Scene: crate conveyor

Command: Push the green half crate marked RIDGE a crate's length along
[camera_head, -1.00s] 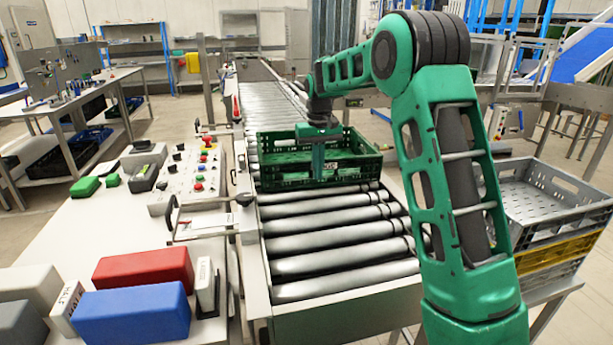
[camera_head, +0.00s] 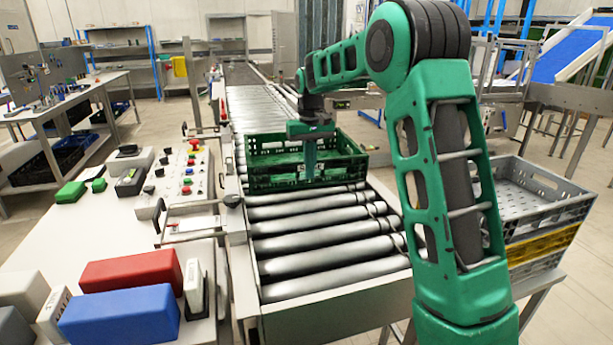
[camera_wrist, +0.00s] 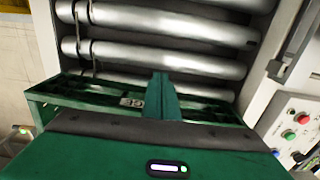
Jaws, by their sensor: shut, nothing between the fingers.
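The green half crate (camera_head: 270,178) sits on the roller conveyor (camera_head: 320,240), its near wall facing me. A small label on that wall is partly covered by my gripper, and its lettering is too small to read. My gripper (camera_head: 310,176) is shut and points down at the crate's near wall; I cannot tell for certain whether it touches. In the wrist view the shut fingers (camera_wrist: 162,95) stand against the crate's wall (camera_wrist: 90,97), with the label just left of them.
Bare rollers run beyond the crate. A control panel (camera_head: 190,180) with buttons stands left of the conveyor. Red (camera_head: 130,270) and blue (camera_head: 120,315) blocks lie on the left bench. Stacked grey and yellow crates (camera_head: 545,210) stand at the right.

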